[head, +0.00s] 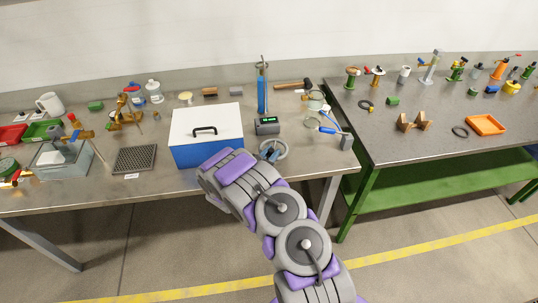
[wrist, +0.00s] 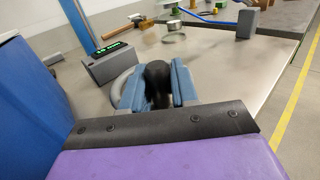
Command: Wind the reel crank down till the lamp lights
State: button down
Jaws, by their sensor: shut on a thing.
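My gripper (wrist: 157,88) is shut on a black rounded crank knob (wrist: 158,76), which sits between its two blue fingers. A pale grey ring (wrist: 122,86), apparently part of the reel, shows just left of and behind the fingers. In the head view my gripper (head: 270,152) is at the front edge of the left table, over a grey wheel (head: 285,149). A dark box with a lit green display (head: 267,125) stands just behind it, and also shows in the wrist view (wrist: 116,63). I cannot make out a separate lamp. The lower part of the crank is hidden.
A blue case with a white lid (head: 206,124) stands close on the left. A blue post (head: 262,92) rises behind the display box. A grey block (head: 346,142) and a blue-handled tool (head: 330,130) lie to the right. A second table (head: 450,150) stands further right.

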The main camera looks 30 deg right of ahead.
aim_at(279, 157)
jog(key=n+t+y, duration=0.1)
jog(key=d+n+t+y+b, duration=0.1)
jog(key=n+t+y+b, duration=0.1)
jog(key=shift+s+d+t, duration=0.3)
jog(key=shift+s, duration=0.1)
jog(key=shift+s+d+n+t+y, duration=0.1)
jog(key=shift+d+n+t+y, duration=0.2)
jog(key=shift+n+t+y, duration=0.45)
jog(key=shift+d+n+t+y, duration=0.25)
jog(key=shift+n+t+y, duration=0.2)
jog(key=shift+n+y, duration=0.45)
jog(key=shift+d+y, duration=0.1)
jog(key=shift+y, duration=0.35)
jog(key=c, duration=1)
grip_release()
jog(key=p+v, duration=0.2)
jog(key=v, duration=0.3)
jog(key=p+v, duration=0.2)
jog(key=v, duration=0.4)
jog(key=p+v, duration=0.2)
jog(key=v, duration=0.4)
jog(key=shift+s+f, duration=0.2)
jog(key=shift+f, duration=0.15)
